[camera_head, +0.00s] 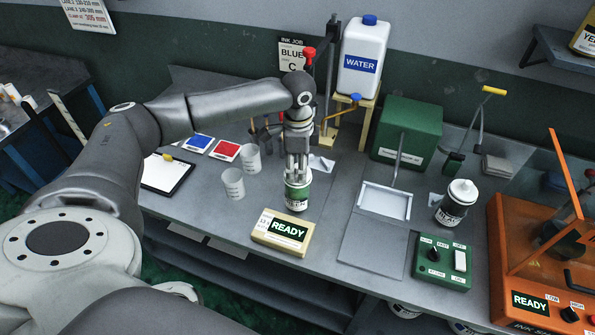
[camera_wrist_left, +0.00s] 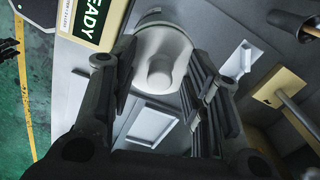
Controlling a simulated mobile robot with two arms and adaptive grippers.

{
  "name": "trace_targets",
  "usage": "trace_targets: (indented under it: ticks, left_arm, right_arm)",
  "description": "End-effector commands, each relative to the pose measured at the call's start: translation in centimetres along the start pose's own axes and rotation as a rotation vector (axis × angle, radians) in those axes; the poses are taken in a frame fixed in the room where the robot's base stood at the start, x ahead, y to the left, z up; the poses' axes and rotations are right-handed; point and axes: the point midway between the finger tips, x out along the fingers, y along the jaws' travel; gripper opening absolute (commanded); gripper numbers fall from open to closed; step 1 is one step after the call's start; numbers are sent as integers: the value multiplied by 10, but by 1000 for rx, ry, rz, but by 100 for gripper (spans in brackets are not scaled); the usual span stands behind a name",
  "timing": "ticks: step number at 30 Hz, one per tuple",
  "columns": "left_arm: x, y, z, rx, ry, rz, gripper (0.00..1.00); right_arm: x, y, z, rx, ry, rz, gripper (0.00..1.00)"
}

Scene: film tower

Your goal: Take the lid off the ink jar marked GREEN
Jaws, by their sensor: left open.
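A jar with a green band and a white label (camera_head: 297,197) stands upright on the bench behind a READY block. Its label print is too small to read for certain. My left gripper (camera_head: 298,168) points down right above this jar and hides its top. In the left wrist view, the jar's white lid (camera_wrist_left: 161,60) with a round knob lies between the spread fingers of my left gripper (camera_wrist_left: 160,85). The gripper is open, and I cannot tell whether a finger touches the lid. My right gripper does not show clearly; a dark shape at the left edge of the wrist view is unclear.
The READY block (camera_head: 281,232) sits close in front of the jar. A second white-lidded jar (camera_head: 456,203) stands to the right, past a grey tray (camera_head: 384,201). Two white cups (camera_head: 233,182) stand to the left. A water bottle (camera_head: 362,55) on a wooden stand is behind.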

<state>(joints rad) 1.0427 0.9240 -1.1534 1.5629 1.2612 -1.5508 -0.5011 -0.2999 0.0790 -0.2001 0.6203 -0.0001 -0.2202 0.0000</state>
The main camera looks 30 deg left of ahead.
Motion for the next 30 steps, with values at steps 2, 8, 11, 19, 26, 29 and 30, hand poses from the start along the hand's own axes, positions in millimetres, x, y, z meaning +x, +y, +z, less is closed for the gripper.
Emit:
trace_targets:
  ticks: [2, 8, 11, 19, 26, 29, 30]
  left_arm:
    - [0, 0, 0, 0, 0, 0, 44]
    - [0, 0, 0, 0, 0, 0, 18]
    - [0, 0, 0, 0, 0, 0, 5]
    - [-1, 0, 0, 0, 1, 0, 0]
    - [-8, 0, -1, -1, 2, -1, 0]
    - [-18, -1, -1, -1, 4, -2, 0]
    - [-24, -1, -1, 0, 4, -3, 0]
  right_arm:
    - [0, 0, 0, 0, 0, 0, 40]
    - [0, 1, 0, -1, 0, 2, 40]
    - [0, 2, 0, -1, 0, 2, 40]
    - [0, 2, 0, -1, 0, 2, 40]
    - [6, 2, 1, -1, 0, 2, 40]
    - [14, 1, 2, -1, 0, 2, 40]
    - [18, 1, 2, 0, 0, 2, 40]
